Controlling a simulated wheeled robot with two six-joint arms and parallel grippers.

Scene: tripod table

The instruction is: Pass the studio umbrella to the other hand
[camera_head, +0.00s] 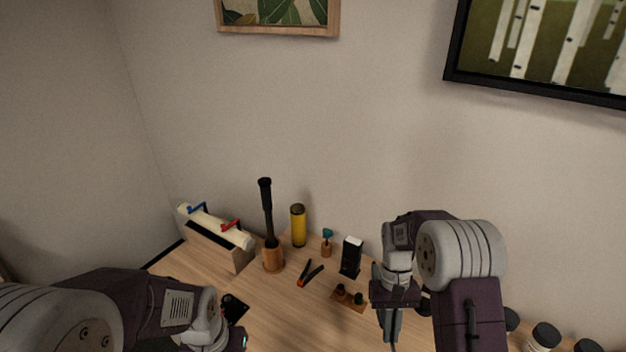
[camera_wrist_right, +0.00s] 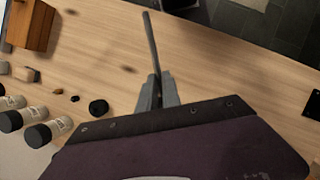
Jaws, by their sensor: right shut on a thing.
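My right gripper (camera_head: 391,325) points down over the front part of the table in the head view. In the right wrist view its grey fingers (camera_wrist_right: 157,88) are shut on a thin dark rod, which I take for the shaft of the studio umbrella (camera_wrist_right: 150,40). The rod sticks out past the fingertips, over the wooden table. No spread canopy shows, and in the head view the fingers and arm mostly hide the umbrella. My left arm comes in at the lower left of the head view; its fingers are outside the picture.
Several black-lidded jars (camera_wrist_right: 37,135) stand at one side.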

